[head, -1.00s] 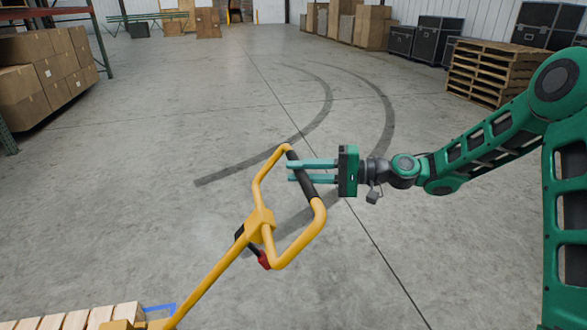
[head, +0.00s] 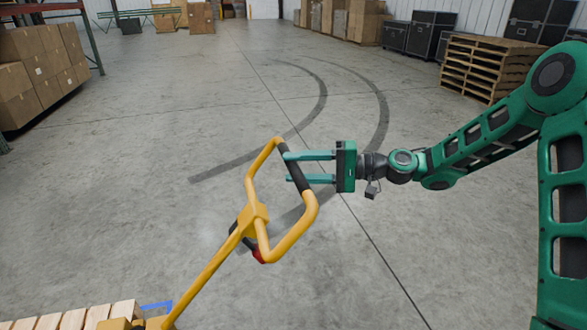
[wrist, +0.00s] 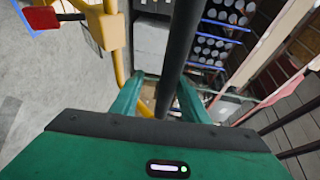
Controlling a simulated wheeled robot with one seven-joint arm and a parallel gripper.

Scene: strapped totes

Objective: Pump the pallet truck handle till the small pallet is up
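The yellow pallet truck handle (head: 257,222) rises from the lower left, tilted to the right, and ends in a loop with a black grip (head: 297,172). A red lever (head: 258,256) sits below the loop. My gripper (head: 287,168) reaches in from the right at the grip. Its fingers are apart. In the wrist view a dark bar (wrist: 181,40) passes between the fingers (wrist: 160,95), with a gap showing at the left. Slats of the small pallet (head: 75,319) show at the bottom left edge; its underside and the forks are out of view.
Blue tape (head: 157,307) marks the floor beside the pallet. Stacked cartons (head: 40,70) stand at the left, and stacked wooden pallets (head: 490,66) and black cases (head: 432,37) at the far right. The concrete floor around the handle is clear.

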